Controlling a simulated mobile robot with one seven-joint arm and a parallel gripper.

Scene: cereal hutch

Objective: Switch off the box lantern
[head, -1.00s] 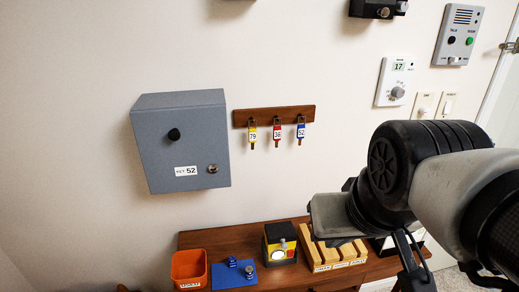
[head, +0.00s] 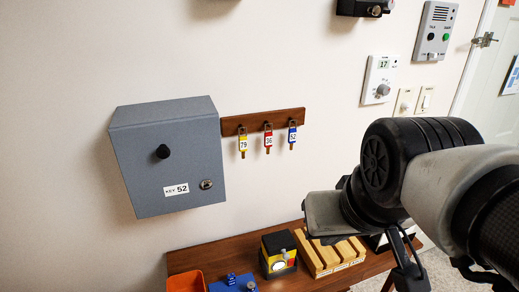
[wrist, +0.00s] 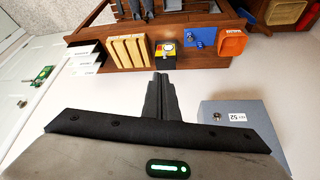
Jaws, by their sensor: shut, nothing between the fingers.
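The box lantern (head: 278,254) looks to be the small black and yellow box with a pale round face. It stands on the brown wooden shelf top (head: 205,257), between the blue mat and a slotted wooden rack. In the wrist view the lantern (wrist: 167,50) shows upside down, just beyond my fingertips. My gripper (wrist: 160,78) is shut and empty, its fingers together and apart from the lantern, as far as I can tell. A small pale knob shows on the lantern's front; its setting is too small to read. In the head view my arm hides the fingers.
The slotted wooden rack (head: 328,254) stands right of the lantern. The blue mat (head: 228,286) and orange bin (head: 186,281) are left of it. A grey key box (head: 166,158) and a key rack (head: 262,121) hang on the wall above.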

